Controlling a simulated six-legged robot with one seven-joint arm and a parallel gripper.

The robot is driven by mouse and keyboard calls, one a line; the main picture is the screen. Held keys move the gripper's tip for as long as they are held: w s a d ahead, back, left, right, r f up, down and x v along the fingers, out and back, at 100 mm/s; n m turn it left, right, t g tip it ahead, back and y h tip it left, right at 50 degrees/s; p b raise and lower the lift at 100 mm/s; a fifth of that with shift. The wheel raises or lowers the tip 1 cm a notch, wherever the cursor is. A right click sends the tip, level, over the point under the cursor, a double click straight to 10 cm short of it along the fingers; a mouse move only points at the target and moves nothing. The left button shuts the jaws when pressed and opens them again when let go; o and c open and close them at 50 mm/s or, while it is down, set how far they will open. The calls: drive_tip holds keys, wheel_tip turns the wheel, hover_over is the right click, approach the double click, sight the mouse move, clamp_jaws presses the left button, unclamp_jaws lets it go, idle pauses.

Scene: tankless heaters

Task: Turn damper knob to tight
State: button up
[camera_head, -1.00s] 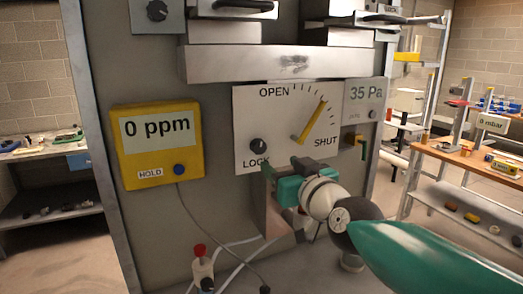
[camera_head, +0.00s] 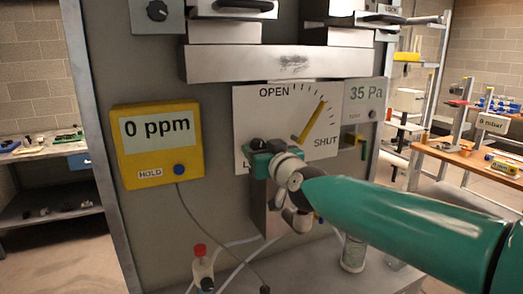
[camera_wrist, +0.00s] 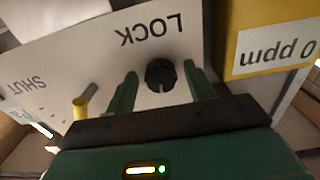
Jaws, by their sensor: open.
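The white damper plate (camera_head: 248,105) reads OPEN at the top and SHUT at lower right. Its yellow lever (camera_head: 314,118) points to the upper right, between the two words. The black knob (camera_wrist: 160,75) beside the LOCK label (camera_wrist: 151,29) lies between the two green fingers of my gripper (camera_wrist: 160,84) in the wrist view. The fingers stand apart on either side of it, with a gap to each. In the head view my gripper (camera_head: 262,152) covers the LOCK label and most of the knob. The wrist view is upside down.
A yellow 0 ppm meter (camera_head: 160,160) hangs left of the plate, with a cable running down. A grey 35 Pa display (camera_head: 366,95) adjoins the plate on the right. A metal bar (camera_head: 280,64) juts out above. A bottle with a red cap (camera_head: 200,262) stands below.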

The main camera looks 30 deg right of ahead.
drive_tip(key=c, duration=1)
drive_tip(key=shift+o, duration=0.2)
drive_tip(key=shift+m, duration=0.4)
drive_tip(key=shift+a+m, duration=0.15)
drive_tip(key=shift+m, duration=9.35)
